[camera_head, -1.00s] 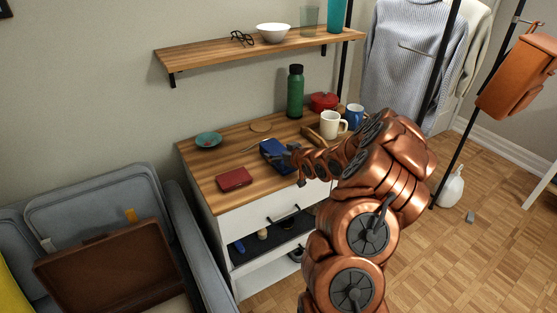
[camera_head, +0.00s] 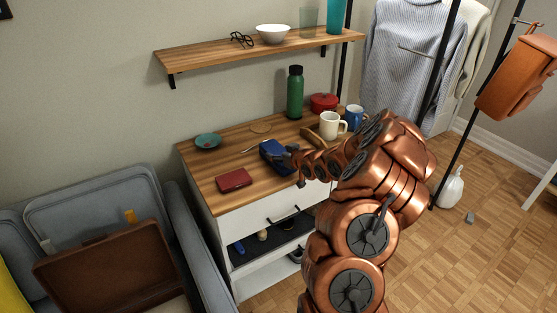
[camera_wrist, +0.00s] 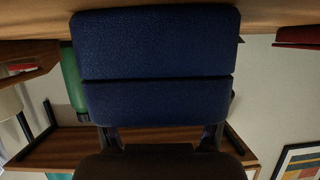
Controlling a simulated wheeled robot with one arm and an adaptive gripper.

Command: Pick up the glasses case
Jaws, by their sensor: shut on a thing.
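The glasses case is a dark blue box (camera_head: 274,151) on the wooden desk top, in the middle of the desk in the head view. In the wrist view the blue case (camera_wrist: 157,62) fills the middle of the picture, with a dark seam across it. My gripper (camera_head: 289,156) reaches it from the right and is shut on it. In the wrist view the dark fingers stand at the case's lower left and lower right. Whether the case still touches the desk I cannot tell.
A red wallet-like item (camera_head: 234,180) lies left of the case. A teal bowl (camera_head: 207,141), green bottle (camera_head: 295,92), white mug (camera_head: 332,125), blue mug (camera_head: 354,117) and red pot (camera_head: 323,102) stand behind. A wooden shelf (camera_head: 215,53) hangs above. An open brown suitcase (camera_head: 110,275) lies at lower left.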

